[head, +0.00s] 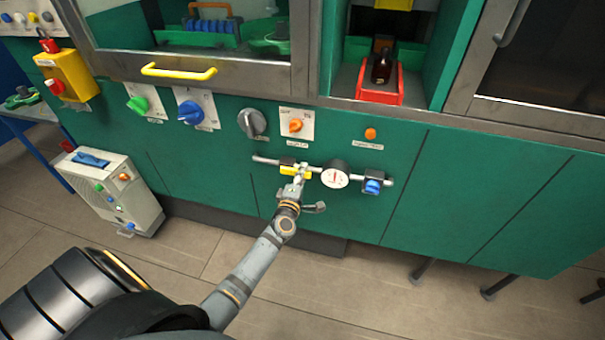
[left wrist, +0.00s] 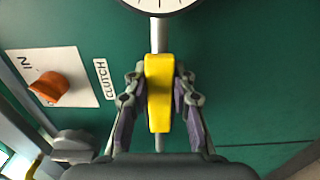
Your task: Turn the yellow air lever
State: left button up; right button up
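The yellow air lever (head: 295,170) sits on a thin horizontal pipe on the green front panel, left of a round white gauge (head: 335,174). My left gripper (head: 299,177) reaches the lever from below and partly covers it in the head view. In the left wrist view the lever (left wrist: 159,95) lies lengthwise along the pipe, between the two fingers of the left gripper (left wrist: 159,85). The fingertips are close in on both sides of the lever and appear shut on it. My right gripper is not in view.
A blue valve (head: 373,186) sits on the pipe right of the gauge. Above are an orange clutch knob (head: 295,125), a grey knob (head: 252,123) and a blue knob (head: 191,112). A grey box (head: 117,190) stands at left.

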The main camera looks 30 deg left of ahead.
pick_arm(q)
jog(key=o, duration=0.4)
jog(key=v, duration=1.2)
jog(key=s+d+f+m+g+h+p, duration=0.15)
jog(key=s+f+m+g+p, duration=0.35)
jog(key=f, duration=0.7)
jog(key=s+d+f+m+g+h+p, duration=0.1)
jog(key=s+f+m+g+h+p, duration=0.15)
jog(key=s+f+m, duration=0.65)
jog(key=s+a+f+m+g+p, duration=0.1)
jog(key=s+f+m+g, duration=0.2)
jog(key=s+f, duration=0.4)
jog(key=s+a+f+m+g+p, duration=0.1)
jog(key=s+f+m+g, duration=0.3)
jog(key=s, duration=1.4)
notch_tip(320, 180, down, 3)
jog(key=shift+s+g+y+p, duration=0.25)
jog(key=shift+g+y+p, duration=0.15)
jog(key=shift+g+p, duration=0.4)
